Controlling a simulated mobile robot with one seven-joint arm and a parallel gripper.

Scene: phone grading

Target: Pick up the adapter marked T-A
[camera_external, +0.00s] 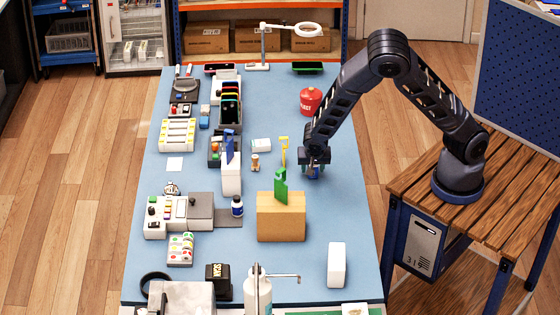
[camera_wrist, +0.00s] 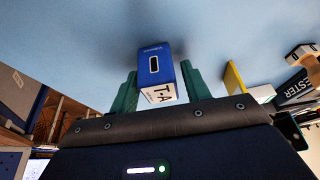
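The adapter marked T-A (camera_wrist: 157,68) is a small blue block with a dark slot on its blue face and a white label reading T-A. In the wrist view it stands between the two green fingers of my gripper (camera_wrist: 158,88), one on each side with little or no gap. I cannot tell whether the fingers press on it. In the external view my gripper (camera_external: 315,172) is low over the right part of the blue table (camera_external: 340,215). A bit of blue shows at its fingers, but the adapter is mostly hidden there.
A yellow upright piece (camera_external: 284,150) and a small wooden figure (camera_external: 255,162) stand left of my gripper. A tan block (camera_external: 281,218) with a green item (camera_external: 281,187) is nearer the camera. A red container (camera_external: 311,101) stands behind.

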